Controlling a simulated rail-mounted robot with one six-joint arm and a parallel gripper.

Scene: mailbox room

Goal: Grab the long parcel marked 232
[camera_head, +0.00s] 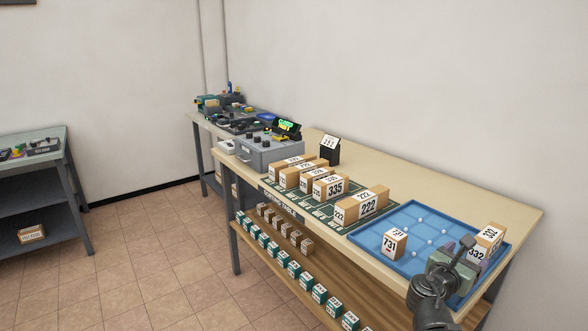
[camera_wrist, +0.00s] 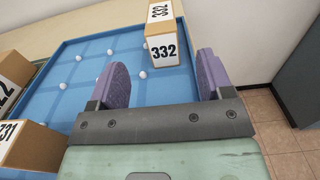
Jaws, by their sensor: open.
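I cannot make out a parcel marked 232 for certain. Several long tan parcels (camera_head: 291,173) stand in a row on the green mat; some of their labels are too small to read, while nearer ones read 335 (camera_head: 330,188) and 222 (camera_head: 368,203). My gripper (camera_wrist: 163,82) is open and empty over the blue tray (camera_wrist: 95,50). A long parcel marked 332 (camera_wrist: 163,50) lies beyond the fingertips, apart from them. It also shows at the tray's right end in the head view (camera_head: 492,234), partly behind my gripper (camera_head: 470,250).
A parcel marked 731 (camera_head: 395,243) stands in the tray, left of my gripper. A black sign (camera_head: 330,150) and a grey machine (camera_head: 268,152) stand farther back on the bench. Small boxes line the wooden shelf (camera_head: 315,272) below. A wall runs behind the bench.

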